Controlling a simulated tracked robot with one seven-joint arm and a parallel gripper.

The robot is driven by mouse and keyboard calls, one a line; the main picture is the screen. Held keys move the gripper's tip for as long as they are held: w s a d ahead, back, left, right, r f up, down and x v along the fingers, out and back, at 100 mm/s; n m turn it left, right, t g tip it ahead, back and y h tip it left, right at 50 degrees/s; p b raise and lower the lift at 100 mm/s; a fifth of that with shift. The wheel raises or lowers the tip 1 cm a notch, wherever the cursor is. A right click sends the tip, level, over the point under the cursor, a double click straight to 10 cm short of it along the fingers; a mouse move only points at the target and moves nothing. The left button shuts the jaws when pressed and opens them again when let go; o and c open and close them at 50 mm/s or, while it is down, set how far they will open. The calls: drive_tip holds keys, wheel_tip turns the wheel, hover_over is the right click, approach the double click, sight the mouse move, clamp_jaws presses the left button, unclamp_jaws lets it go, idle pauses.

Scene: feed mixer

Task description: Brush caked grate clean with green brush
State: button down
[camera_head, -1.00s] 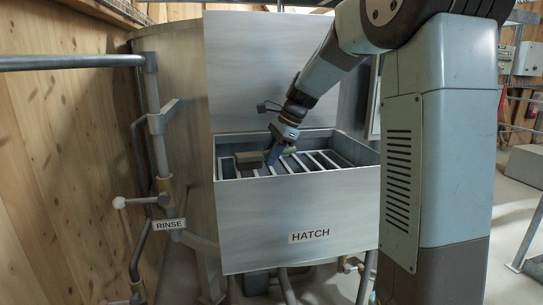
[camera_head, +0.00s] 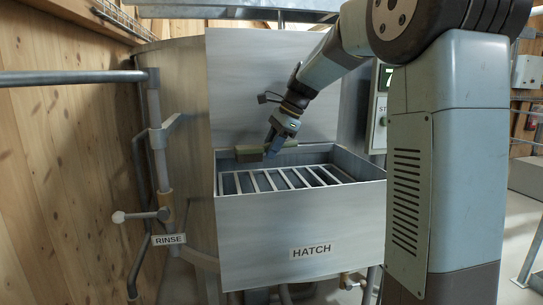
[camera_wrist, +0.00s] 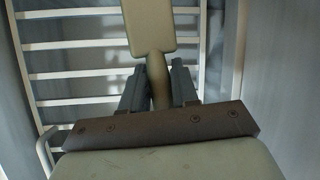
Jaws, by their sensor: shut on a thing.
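The grate (camera_head: 262,182) is a row of pale bars inside the open hatch box. Its bars also show in the wrist view (camera_wrist: 75,74), where they look pale, with no clear lumps on them. My gripper (camera_head: 272,148) is above the back left of the grate. In the wrist view my gripper (camera_wrist: 158,84) has its two grey fingers shut on the handle of the olive-green brush (camera_wrist: 148,28). In the head view the brush (camera_head: 249,154) is held near the back rim, apart from the bars as far as I can tell. Its bristles are hidden.
The hatch box front (camera_head: 310,225) and its raised lid (camera_head: 270,80) stand around the grate. A rinse lever (camera_head: 138,216) and pipes are at the left. A control panel (camera_head: 381,112) is partly behind my arm on the right.

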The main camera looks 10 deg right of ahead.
drive_tip(key=shift+r, duration=2.15)
